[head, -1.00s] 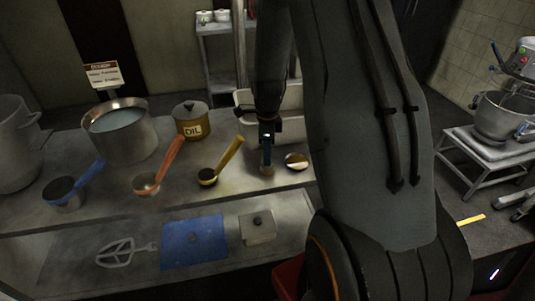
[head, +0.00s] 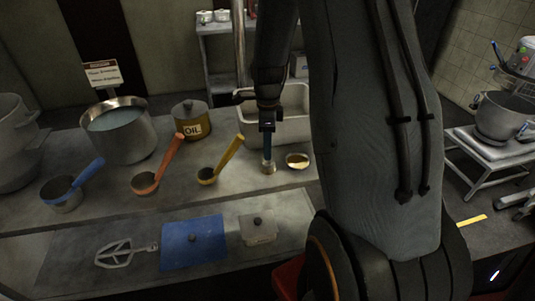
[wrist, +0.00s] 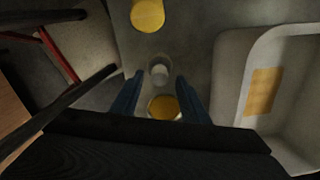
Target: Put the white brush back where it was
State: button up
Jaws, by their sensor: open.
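My gripper (head: 268,148) hangs over the metal counter with its blue fingers pointing down. In the wrist view its two blue fingers (wrist: 160,98) stand apart. A small pale cylinder (head: 268,168) stands on the counter just below the fingertips. It also shows in the wrist view (wrist: 160,72), whitish, beyond the gap between the fingers. It may be the white brush or its holder; I cannot tell which. A yellow round thing (wrist: 165,107) shows between the fingers, and I cannot tell what it is. No brush is clearly recognisable elsewhere.
A golden bowl (head: 297,161) lies just right of the gripper. A yellow-handled ladle (head: 208,175) is to its left, with orange and blue ones further left. A pale basin (head: 297,98) stands behind. An oil pot (head: 192,121) and a large pot (head: 120,138) stand at the back left.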

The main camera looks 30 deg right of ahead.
notch_tip(320, 180, up, 8)
jog(key=b, duration=0.2)
jog(key=s+a+n+t, duration=0.1)
jog(key=s+a+n, duration=1.4)
jog(key=n, duration=0.9)
jog(key=shift+s+f, duration=0.15)
jog(key=shift+f, duration=0.25)
